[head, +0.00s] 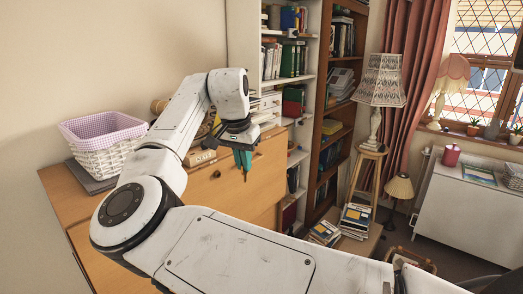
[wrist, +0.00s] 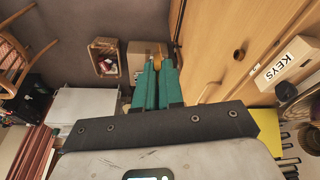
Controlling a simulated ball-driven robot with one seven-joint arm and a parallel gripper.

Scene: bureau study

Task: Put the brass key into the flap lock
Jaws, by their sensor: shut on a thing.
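My gripper (head: 243,160) has teal fingers and hangs at the front of the wooden bureau (head: 235,187). In the wrist view the fingers (wrist: 157,82) are shut on the brass key (wrist: 157,62), a small golden piece between the fingertips. The bureau's front (wrist: 220,45) lies to the right of the fingers there, with a gap between. A dark round knob (wrist: 238,53) stands on it. A small pale mark (wrist: 254,70) is on the wood near it; I cannot tell if this is the flap lock. The key is hidden in the head view.
A white box marked KEYS (wrist: 288,62) sits on the bureau top. A lined wicker basket (head: 100,145) stands there at the left. Bookcases (head: 335,110) rise behind. A lamp on a stool (head: 373,150) and book piles (head: 355,217) are to the right.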

